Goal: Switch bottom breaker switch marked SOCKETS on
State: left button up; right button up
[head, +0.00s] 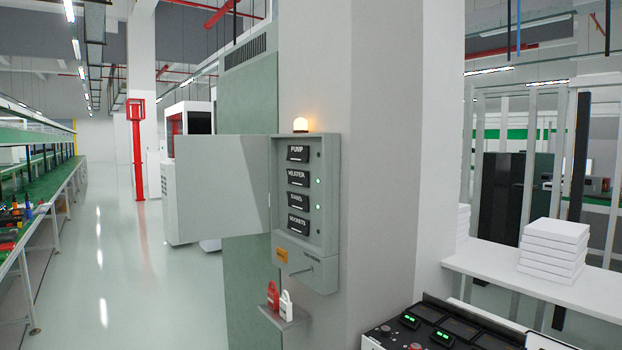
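A grey breaker box (332,190) is mounted on the pillar, its door (222,182) swung open to the left. Black labelled plates run down inside: PUMP (298,153) at the top, one reading like HEATER (298,177), another too small to read surely (298,202), and SOCKETS (298,223) at the bottom. Small green lights glow beside the two middle rows; those beside PUMP and SOCKETS look dark. The switch positions are too small to tell. A handle (304,271) sits on the lower part of the box. Neither of my grippers is in view.
An amber lamp (300,124) glows atop the box. Red (273,295) and white (286,304) padlock-like items stand on a small shelf below. A dark device (450,330) is at lower right, before a table with stacked white boxes (553,250). The floor at left is clear.

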aim_at(301, 224)
jog(key=i+j+z, duration=0.15)
jog(key=j, duration=0.2)
jog(key=i+j+z, duration=0.15)
jog(key=j, duration=0.2)
jog(key=i+j+z, duration=0.15)
jog(key=j, duration=0.2)
jog(key=i, duration=0.05)
